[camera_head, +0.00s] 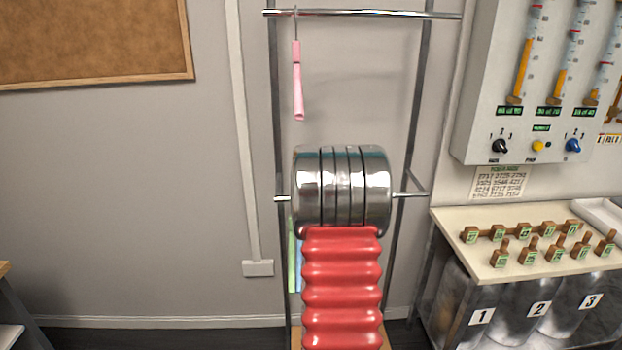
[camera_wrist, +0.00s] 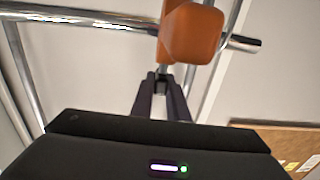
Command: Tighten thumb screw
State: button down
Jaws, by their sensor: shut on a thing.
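In the wrist view an orange clamp-like piece (camera_wrist: 196,34) sits around the chrome rail (camera_wrist: 105,20), close to the rail's free end. A small grey metal part, seemingly the thumb screw (camera_wrist: 162,75), shows just below the orange piece. My gripper (camera_wrist: 163,82) has its two dark fingers close together on this small part from below. The fingers hide most of it, so its turn and depth cannot be told. In the head view the upper chrome rail (camera_head: 365,13) runs across the frame; neither the orange piece nor my gripper can be made out there.
Green and blue cloth hangs lower. At the right are a gauge panel (camera_head: 545,75) and a bench (camera_head: 480,225) with several brown tagged pieces. A cork board (camera_head: 95,40) is on the left wall.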

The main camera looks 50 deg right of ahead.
jog(key=shift+m+g+h, duration=0.3)
jog(key=shift+g+h, duration=0.1)
jog(key=shift+g, duration=0.1)
jog(key=c, duration=1.7)
grip_release()
jog(key=v, duration=1.3)
jog(key=shift+s+a, duration=0.25)
jog(key=shift+a, duration=0.05)
jog(key=shift+f, duration=0.15)
